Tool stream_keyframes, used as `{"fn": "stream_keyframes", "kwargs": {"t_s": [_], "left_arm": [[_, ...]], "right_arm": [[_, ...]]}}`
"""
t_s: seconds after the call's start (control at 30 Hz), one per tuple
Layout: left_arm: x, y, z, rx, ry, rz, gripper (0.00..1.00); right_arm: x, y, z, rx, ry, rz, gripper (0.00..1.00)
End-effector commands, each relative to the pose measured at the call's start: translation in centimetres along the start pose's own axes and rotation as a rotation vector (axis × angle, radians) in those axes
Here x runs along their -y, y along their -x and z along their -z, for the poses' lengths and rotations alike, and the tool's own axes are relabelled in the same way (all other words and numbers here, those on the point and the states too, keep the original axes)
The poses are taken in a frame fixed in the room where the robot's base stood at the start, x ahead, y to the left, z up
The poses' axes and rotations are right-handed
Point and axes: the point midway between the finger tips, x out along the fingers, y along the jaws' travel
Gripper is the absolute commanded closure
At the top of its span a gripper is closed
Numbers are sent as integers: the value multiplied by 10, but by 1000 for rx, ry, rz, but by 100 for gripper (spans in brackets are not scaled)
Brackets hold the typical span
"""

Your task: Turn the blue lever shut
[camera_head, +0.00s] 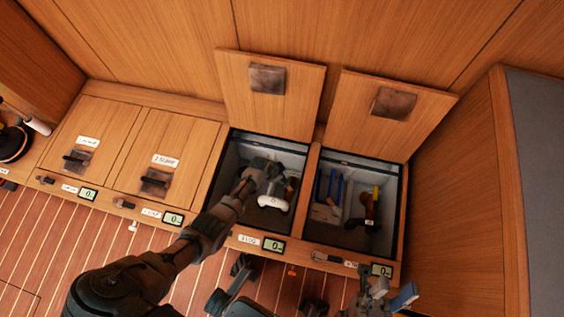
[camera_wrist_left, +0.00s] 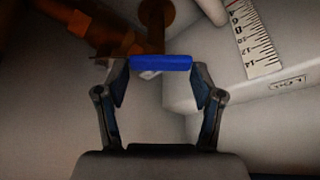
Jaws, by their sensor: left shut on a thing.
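The blue lever (camera_wrist_left: 160,62) lies crosswise between the fingertips of my left gripper (camera_wrist_left: 160,75) in the left wrist view, and they are shut on it. A brown pipe (camera_wrist_left: 155,22) stands just behind the lever. In the head view my left gripper (camera_head: 262,178) reaches down into the left open locker (camera_head: 230,160), and my arm and gripper hide the lever there. My right gripper (camera_head: 385,288) is at the lower right, in front of the lockers. It looks open and empty, with a blue pad on one finger.
The right open locker (camera_head: 397,215) holds blue parts (camera_head: 336,188) and a brown and yellow fitting (camera_head: 370,205). Both raised lids (camera_head: 290,110) stand open. Two closed lids (camera_head: 165,140) lie to the left. The left wrist view shows a scale strip (camera_wrist_left: 252,38) near the lever.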

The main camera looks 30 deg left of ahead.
Motion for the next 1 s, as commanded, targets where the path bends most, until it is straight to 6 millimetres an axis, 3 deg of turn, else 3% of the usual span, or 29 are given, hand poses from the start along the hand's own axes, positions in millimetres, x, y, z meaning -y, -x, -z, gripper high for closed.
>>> {"fn": "stream_keyframes", "kwargs": {"t_s": [0.4, 0.93, 0.97, 1.0], "left_arm": [[0, 3, -18, 15, 158, 71, 95], [-1, 2, -22, 22, 177, 76, 95], [-1, 2, -23, 22, 176, 76, 25], [-1, 2, -22, 21, 176, 77, 15]], "right_arm": [[2, -1, 11, 4, -3, -5, 60], [2, 0, 12, 4, -3, -6, 60], [2, 0, 12, 4, -3, -6, 60], [2, -1, 12, 3, -3, -6, 60]]}}
